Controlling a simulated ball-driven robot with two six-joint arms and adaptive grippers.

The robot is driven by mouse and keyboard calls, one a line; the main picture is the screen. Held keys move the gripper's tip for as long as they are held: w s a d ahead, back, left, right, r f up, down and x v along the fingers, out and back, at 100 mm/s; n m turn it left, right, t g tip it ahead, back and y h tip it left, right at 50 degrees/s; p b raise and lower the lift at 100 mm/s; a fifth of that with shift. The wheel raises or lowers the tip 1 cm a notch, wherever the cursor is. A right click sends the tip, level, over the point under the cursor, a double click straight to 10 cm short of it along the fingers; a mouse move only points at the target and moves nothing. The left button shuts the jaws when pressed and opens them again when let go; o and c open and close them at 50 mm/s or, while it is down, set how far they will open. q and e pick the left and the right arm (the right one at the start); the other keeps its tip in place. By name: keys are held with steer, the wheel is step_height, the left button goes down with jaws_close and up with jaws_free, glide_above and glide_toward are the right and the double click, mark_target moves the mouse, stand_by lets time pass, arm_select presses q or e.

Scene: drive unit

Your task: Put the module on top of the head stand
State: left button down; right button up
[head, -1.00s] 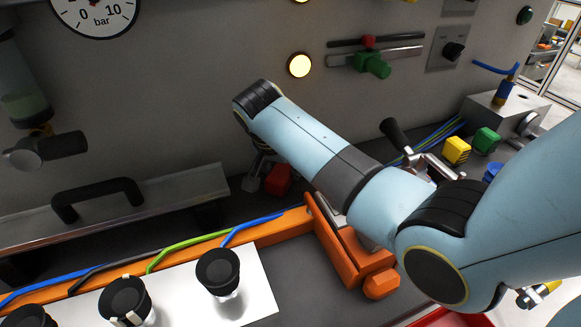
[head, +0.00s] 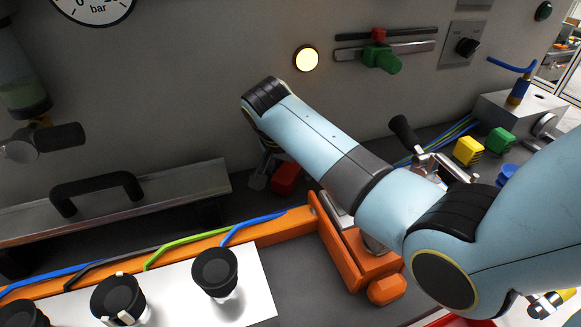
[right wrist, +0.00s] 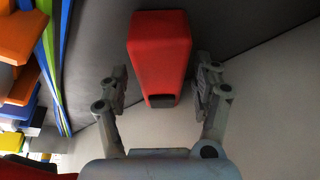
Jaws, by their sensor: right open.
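A red block (head: 286,178), which I take to be the module, sits on the dark surface by the grey wall. In the right wrist view the red block (right wrist: 160,55) lies between and beyond the fingertips of my right gripper (right wrist: 160,88). The jaws are spread, with a gap on both sides of the block. In the head view my right gripper (head: 260,172) is mostly hidden behind its wrist, just left of the block. I cannot tell which thing is the head stand. My left gripper is not in view.
An orange fixture (head: 358,255) stands under my right forearm. A white plate (head: 255,292) bears several black-capped pieces. A metal ledge with a black handle (head: 97,190) is at left. Yellow (head: 468,151) and green (head: 499,140) blocks sit at right, near a clamp lever (head: 404,130).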

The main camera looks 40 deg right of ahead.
steer(key=v, duration=1.2)
steer(key=shift+p, duration=0.45)
